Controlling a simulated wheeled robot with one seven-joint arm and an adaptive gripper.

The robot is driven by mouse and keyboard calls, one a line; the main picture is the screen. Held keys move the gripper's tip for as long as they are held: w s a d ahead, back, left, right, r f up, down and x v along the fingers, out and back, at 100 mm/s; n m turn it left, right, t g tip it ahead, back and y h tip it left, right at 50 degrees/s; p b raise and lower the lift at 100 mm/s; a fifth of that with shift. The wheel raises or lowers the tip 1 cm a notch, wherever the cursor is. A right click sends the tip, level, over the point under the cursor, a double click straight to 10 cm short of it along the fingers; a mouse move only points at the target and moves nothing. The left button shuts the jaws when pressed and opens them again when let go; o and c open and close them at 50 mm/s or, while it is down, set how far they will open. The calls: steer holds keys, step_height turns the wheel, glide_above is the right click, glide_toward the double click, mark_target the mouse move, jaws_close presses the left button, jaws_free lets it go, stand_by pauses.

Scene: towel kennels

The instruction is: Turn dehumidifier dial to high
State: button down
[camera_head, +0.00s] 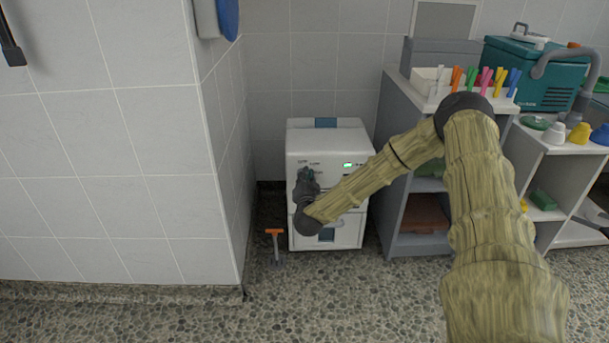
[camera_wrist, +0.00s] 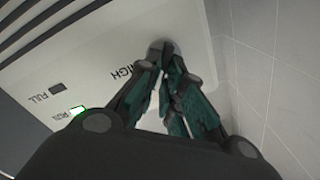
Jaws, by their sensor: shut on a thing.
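The white dehumidifier (camera_head: 327,138) stands on the floor against the tiled wall, with a small lit green display (camera_head: 348,165) on its front. My gripper (camera_head: 308,178) is at the upper left of its front panel. In the wrist view the front panel (camera_wrist: 95,65) fills the upper left, with the words HIGH, FULL and RUN readable and a green light (camera_wrist: 77,111) by RUN. My gripper (camera_wrist: 168,60) is shut on the round dial (camera_wrist: 160,46), just beside the word HIGH. Most of the dial is hidden by the fingers, and its pointer cannot be made out.
A tiled wall corner (camera_head: 215,170) stands close to the left. An orange-topped scraper (camera_head: 275,233) is on the floor beside the dehumidifier. A grey shelf unit (camera_head: 395,170) with coloured pens and a teal case (camera_head: 530,75) stands to the right. Floor in front is clear.

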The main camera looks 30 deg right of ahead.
steer(key=m, duration=0.3)
steer(key=f+m+b, duration=0.1)
steer(key=m, duration=0.6)
steer(key=shift+s+d+f+b, duration=0.15)
steer(key=shift+s+d+b, duration=0.05)
steer(key=shift+d+b, duration=0.1)
stand_by(0.4)
steer(key=c, duration=1.6)
jaws_free()
steer(key=shift+o, duration=0.2)
steer(key=shift+m, duration=0.3)
steer(key=v, duration=1.2)
